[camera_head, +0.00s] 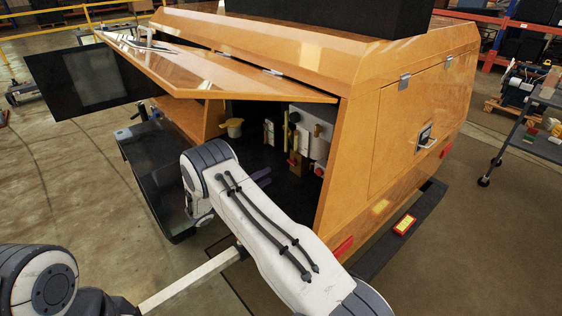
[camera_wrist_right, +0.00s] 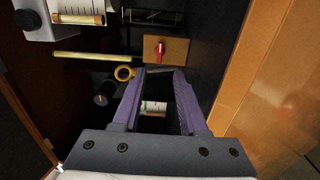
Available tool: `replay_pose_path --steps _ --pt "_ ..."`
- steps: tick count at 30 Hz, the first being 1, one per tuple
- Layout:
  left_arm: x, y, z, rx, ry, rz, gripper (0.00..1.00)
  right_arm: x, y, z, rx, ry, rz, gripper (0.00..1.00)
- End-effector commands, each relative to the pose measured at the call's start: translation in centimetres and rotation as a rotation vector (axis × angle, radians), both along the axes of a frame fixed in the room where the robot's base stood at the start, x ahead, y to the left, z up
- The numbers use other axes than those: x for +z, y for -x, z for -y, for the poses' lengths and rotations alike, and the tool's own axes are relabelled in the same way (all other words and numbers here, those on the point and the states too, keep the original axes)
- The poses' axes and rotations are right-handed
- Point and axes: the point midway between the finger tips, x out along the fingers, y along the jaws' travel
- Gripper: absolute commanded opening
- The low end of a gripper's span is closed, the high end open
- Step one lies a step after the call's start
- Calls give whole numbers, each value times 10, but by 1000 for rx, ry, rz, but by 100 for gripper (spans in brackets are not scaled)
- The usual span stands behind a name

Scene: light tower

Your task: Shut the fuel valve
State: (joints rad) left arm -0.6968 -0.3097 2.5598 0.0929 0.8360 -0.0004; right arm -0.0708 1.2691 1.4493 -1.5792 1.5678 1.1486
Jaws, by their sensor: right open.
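The fuel valve appears to be the red lever (camera_wrist_right: 158,50) on a small tan plate (camera_wrist_right: 150,57) in the right wrist view, just beyond my right fingertips. In the head view its plate with red on it (camera_head: 294,163) shows small inside the open compartment, below a yellow tube. My right gripper (camera_wrist_right: 156,74) is open, its two purple fingers apart and with nothing between the tips. In the head view only a bit of the right gripper's purple fingers (camera_head: 262,176) shows beyond my arm. I cannot tell whether the fingers touch the plate. My left gripper is out of view.
The orange housing (camera_head: 345,130) has its side door (camera_head: 225,70) raised over the compartment. The compartment's wooden side wall (camera_wrist_right: 245,70) stands close right of my right gripper in the wrist view. A yellow tube (camera_wrist_right: 90,57) and yellow ring (camera_wrist_right: 124,73) are nearby.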

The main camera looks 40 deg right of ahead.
Motion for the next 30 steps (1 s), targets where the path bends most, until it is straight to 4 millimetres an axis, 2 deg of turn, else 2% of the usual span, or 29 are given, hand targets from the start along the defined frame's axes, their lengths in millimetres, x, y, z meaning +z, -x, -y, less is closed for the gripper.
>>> replay_pose_path --steps 5,12,16,21,30 --pt "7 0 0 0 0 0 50 1 -1 22 -3 0 -1 42" --pt "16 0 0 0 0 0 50 1 -5 68 -3 0 0 42" --pt "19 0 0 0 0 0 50 1 -6 87 -3 -1 0 42" --pt "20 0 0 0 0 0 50 0 -7 100 -2 -1 -1 42" --pt "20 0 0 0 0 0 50 0 -7 102 -1 -1 -1 42"
